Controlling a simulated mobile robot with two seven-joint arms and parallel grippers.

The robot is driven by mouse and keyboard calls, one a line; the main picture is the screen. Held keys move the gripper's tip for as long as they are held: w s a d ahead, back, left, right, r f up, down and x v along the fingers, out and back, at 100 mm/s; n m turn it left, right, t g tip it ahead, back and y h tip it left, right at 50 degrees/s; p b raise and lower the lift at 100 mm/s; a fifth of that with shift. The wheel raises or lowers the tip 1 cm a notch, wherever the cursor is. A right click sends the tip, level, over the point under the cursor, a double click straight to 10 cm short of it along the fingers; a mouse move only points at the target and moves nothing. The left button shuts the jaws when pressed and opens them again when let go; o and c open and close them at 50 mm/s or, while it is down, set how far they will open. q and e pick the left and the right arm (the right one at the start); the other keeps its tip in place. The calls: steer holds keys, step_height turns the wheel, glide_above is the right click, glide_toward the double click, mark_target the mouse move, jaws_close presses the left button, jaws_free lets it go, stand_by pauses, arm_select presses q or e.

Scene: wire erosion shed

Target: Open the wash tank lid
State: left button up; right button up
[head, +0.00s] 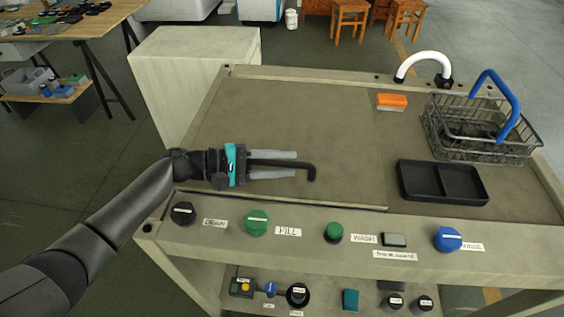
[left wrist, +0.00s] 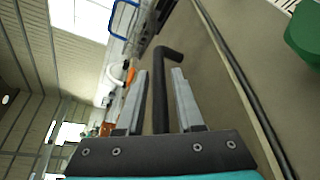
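The wash tank lid (head: 300,115) is a flat grey-brown panel on the left part of the bench top, lying level with it. A black bar handle with a bent end (head: 312,172) runs near its front edge; it also shows in the left wrist view (left wrist: 160,90). My left gripper (head: 297,164) reaches in from the left, just above the front of the lid. Its two grey fingers lie on either side of the handle, with gaps visible in the left wrist view (left wrist: 158,95), so it is open around the bar. My right gripper is not in view.
On the right of the bench stand a wire basket with a blue handle (head: 462,150), a black divided tray (head: 405,190), an orange block (head: 392,100) and a white curved pipe (head: 420,55). Labelled knobs, including a green one (head: 257,222), line the front panel.

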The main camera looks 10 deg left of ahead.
arm_select(q)
jaws_close()
stand_by(1.1)
